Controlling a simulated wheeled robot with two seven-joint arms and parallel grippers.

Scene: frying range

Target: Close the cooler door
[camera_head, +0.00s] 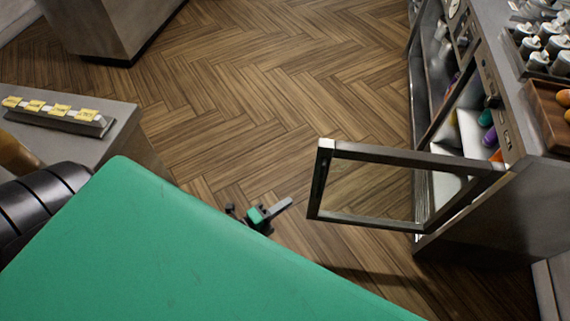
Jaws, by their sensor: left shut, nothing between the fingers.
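The cooler door (320,180) is a dark metal frame around a clear pane. It stands swung wide open, sticking out to the left from the cooler cabinet (480,220) at the right. The open cooler shows shelves with colored items inside. My left gripper (284,206) is shut and empty. It shows just left of the door's free edge, with a small gap between them in the picture. Much of the left arm is hidden behind my green body part in the foreground. My right gripper is not in view.
A counter (130,125) with a strip of yellow tags (60,110) is at the left. A grey cabinet (120,25) stands at the top left. Metal containers (545,45) and a wooden tray (540,100) sit on top of the cooler. The wood floor (260,90) between is clear.

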